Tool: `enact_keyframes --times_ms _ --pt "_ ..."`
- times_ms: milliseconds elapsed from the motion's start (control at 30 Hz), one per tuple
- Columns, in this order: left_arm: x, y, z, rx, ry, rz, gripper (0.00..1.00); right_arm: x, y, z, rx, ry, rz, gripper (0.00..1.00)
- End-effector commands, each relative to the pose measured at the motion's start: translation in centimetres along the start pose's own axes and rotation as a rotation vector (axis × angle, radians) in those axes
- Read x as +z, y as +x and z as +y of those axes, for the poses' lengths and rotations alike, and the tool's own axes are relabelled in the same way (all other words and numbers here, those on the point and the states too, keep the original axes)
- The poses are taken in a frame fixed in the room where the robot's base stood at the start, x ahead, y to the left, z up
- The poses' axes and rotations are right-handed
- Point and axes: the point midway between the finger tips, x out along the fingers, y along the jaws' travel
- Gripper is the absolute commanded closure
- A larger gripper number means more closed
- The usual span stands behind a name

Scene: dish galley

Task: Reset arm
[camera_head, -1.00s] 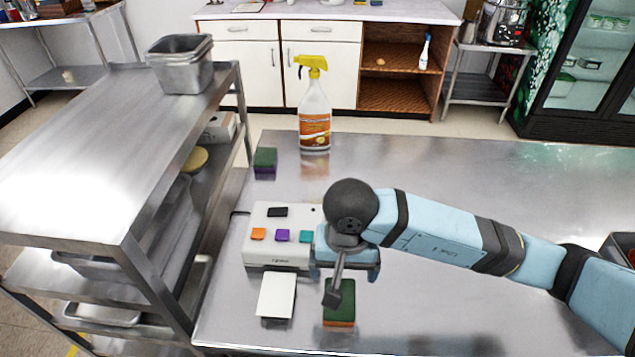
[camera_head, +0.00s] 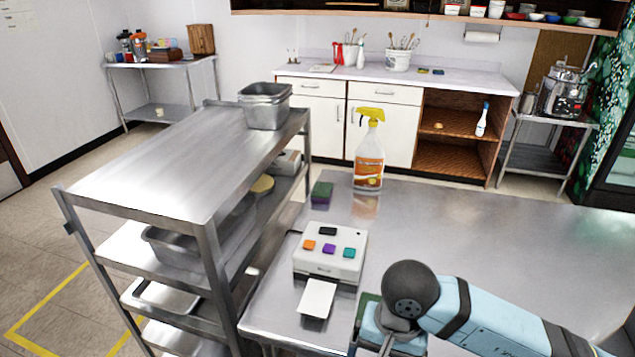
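My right arm comes in from the lower right over the steel table (camera_head: 480,220). Its dark round wrist joint sits near the front of the table. My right gripper (camera_head: 372,345) is at the bottom edge, partly cut off, so its fingers cannot be judged. A green sponge (camera_head: 366,306) shows partly beside the gripper, mostly hidden by it; I cannot tell whether they touch. My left gripper and arm are out of view.
A white device (camera_head: 330,253) with coloured buttons and a white card (camera_head: 317,298) lies left of my arm. A spray bottle (camera_head: 369,155) and another sponge (camera_head: 321,192) stand behind. A steel shelf rack (camera_head: 160,165) borders the left. The table's right side is clear.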

Motion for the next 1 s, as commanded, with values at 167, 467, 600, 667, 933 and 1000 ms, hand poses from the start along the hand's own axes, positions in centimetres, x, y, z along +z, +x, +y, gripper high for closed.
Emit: enact_keyframes --times_ms 167,467,600,667,933,1000 --pt "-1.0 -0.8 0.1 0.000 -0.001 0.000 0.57 6.0 0.2 -3.8 -0.237 0.177 -0.359 0.07" --pt "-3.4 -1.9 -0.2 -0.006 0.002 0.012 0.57 11.9 -6.8 -9.8 -0.590 0.826 -1.307 0.07" --pt "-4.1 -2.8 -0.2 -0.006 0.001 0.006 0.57 8.4 -10.4 -9.8 -0.636 1.311 -1.934 0.07" --pt "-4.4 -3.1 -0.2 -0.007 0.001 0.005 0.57 5.8 -10.6 -8.6 -0.613 1.527 -2.212 0.07" --pt "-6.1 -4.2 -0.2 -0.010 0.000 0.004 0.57 -1.3 1.0 2.9 0.055 -1.171 1.716 0.07" --pt "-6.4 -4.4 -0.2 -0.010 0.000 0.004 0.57 -0.5 4.7 5.8 -0.041 -0.997 1.501 0.07"
